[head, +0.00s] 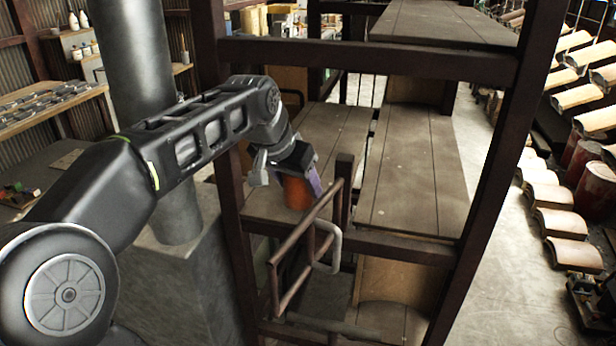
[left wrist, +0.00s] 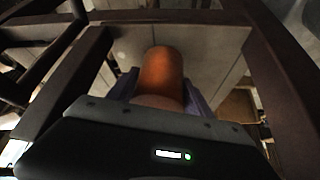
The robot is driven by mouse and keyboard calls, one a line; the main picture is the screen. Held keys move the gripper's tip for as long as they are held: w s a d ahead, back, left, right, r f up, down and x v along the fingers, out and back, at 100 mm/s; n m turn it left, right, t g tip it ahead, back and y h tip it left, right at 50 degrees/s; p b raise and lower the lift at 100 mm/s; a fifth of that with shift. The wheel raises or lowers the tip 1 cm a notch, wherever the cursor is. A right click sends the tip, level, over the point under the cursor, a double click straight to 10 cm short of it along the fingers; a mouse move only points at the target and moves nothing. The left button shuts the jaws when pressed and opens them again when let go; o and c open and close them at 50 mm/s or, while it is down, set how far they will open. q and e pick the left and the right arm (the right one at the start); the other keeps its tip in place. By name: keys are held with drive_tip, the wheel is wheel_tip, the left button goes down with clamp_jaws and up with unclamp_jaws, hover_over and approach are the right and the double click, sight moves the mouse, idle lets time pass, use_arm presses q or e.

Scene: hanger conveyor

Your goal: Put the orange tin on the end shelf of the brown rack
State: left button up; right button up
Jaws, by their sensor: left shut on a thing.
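The orange tin (head: 297,192) is between the fingers of my left gripper (head: 298,184) in the head view. In the left wrist view the tin (left wrist: 163,72) stands out beyond the gripper body, with a purple-grey finger on each side; my left gripper (left wrist: 160,98) is shut on it. The brown rack (head: 370,57) has dark posts and plank shelves. The tin is at the left shelf section (head: 328,135), near its front. I cannot tell whether its base touches the planks. My right gripper is not in view.
A brown rail frame with a grey bent handle (head: 335,250) stands in front of the shelf, close to my gripper. A wider plank section (head: 412,170) to the right is bare. A thick grey column (head: 150,110) stands left. Curved tiles (head: 555,195) line the right side.

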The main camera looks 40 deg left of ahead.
use_arm(q)
drive_tip(key=w+p, duration=0.1)
drive_tip(key=w, duration=0.3)
drive_tip(key=shift+a+r+p, duration=0.15)
drive_tip(key=shift+p, duration=0.2)
drive_tip(key=shift+f, duration=0.85)
drive_tip(key=shift+f, duration=0.2)
drive_tip(key=o, duration=1.7)
drive_tip(key=shift+o, duration=0.2)
drive_tip(key=shift+r, duration=0.1)
